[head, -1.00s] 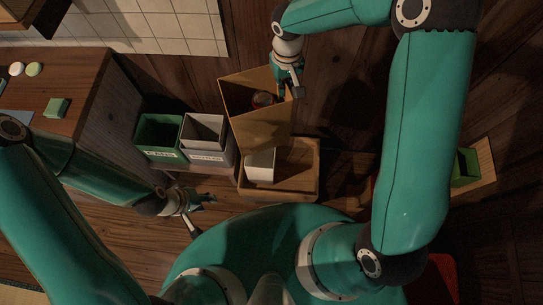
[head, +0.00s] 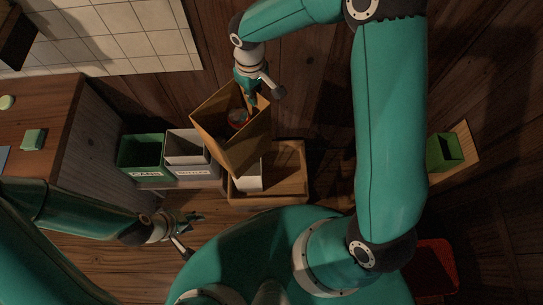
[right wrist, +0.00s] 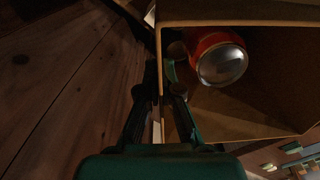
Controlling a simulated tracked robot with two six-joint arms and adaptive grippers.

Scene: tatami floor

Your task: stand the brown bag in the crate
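The brown bag (head: 222,143) is open at the top and hangs tilted from my right gripper (head: 251,101). In the right wrist view the fingers (right wrist: 156,105) stand on either side of one bag wall (right wrist: 260,118), pinching it near the rim. A red can with a silver end (right wrist: 222,62) is inside the bag. The wooden crate (head: 293,187) stands on the floor; the bag overlaps its back left part in the head view, and the height between them is unclear. My left gripper (head: 185,231) is open and empty, left of my base.
A white box (head: 249,181) stands in the crate's left part, partly hidden by the bag. A green bin (head: 141,157) and a grey bin (head: 192,158) stand left of the bag. A green box (head: 444,152) and red basket (head: 437,268) are at right. The crate's right part looks empty.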

